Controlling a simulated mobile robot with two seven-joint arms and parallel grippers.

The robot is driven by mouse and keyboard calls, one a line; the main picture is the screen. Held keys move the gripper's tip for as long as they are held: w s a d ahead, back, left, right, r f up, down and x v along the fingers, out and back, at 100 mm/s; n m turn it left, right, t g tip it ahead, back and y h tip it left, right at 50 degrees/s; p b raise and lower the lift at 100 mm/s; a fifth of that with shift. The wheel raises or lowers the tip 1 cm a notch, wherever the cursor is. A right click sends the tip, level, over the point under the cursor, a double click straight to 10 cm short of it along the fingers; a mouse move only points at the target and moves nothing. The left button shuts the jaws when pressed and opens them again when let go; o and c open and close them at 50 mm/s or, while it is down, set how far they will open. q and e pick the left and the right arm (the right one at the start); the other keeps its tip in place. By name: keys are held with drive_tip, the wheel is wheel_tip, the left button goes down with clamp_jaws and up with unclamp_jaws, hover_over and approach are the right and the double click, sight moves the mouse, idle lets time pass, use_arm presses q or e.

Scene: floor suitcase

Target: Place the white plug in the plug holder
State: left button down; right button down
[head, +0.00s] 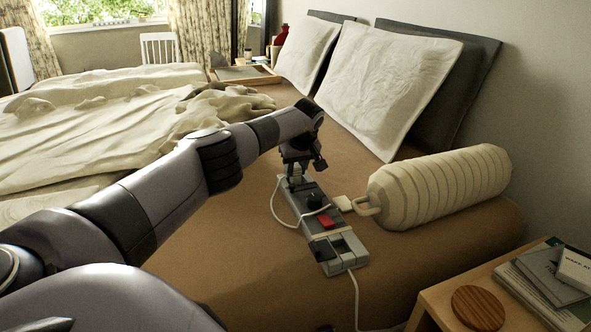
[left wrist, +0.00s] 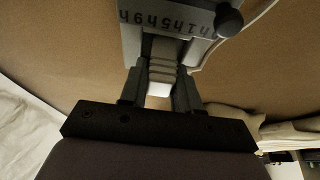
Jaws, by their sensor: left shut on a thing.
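The grey device that appears to be the plug holder (head: 341,240) lies on the brown bed, with a black knob, a red part and a slot block on top. My left gripper (head: 300,172) is over its far end, fingers pointing down. In the left wrist view, my left gripper (left wrist: 160,88) is shut on a white ridged piece, which looks like the white plug (left wrist: 160,75). The plug lies between the fingers against the near edge of the grey device (left wrist: 170,17). I cannot tell whether it is seated. My right gripper is not in view.
A white cord (head: 279,209) loops beside the device, and another runs off its near end. A cream bolster (head: 440,187) with a handle lies close on the right. Pillows (head: 385,80) stand behind. A wooden side table (head: 450,300) with books is at the front right.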

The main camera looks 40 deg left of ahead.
use_arm(q)
drive_tip(key=c, duration=1.2)
unclamp_jaws()
drive_tip(key=shift+f, duration=0.1)
drive_tip(key=o, duration=0.4)
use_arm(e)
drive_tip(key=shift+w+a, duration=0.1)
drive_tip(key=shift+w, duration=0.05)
use_arm(q)
drive_tip(key=shift+r, duration=0.2)
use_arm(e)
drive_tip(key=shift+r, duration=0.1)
use_arm(q)
drive_tip(key=shift+d+r+p, duration=0.1)
drive_tip(key=shift+r+p, duration=0.2)
drive_tip(key=shift+r, duration=0.25)
drive_tip(key=p+v, duration=0.3)
drive_tip(key=v, duration=0.8)
drive_tip(key=shift+p, duration=0.3)
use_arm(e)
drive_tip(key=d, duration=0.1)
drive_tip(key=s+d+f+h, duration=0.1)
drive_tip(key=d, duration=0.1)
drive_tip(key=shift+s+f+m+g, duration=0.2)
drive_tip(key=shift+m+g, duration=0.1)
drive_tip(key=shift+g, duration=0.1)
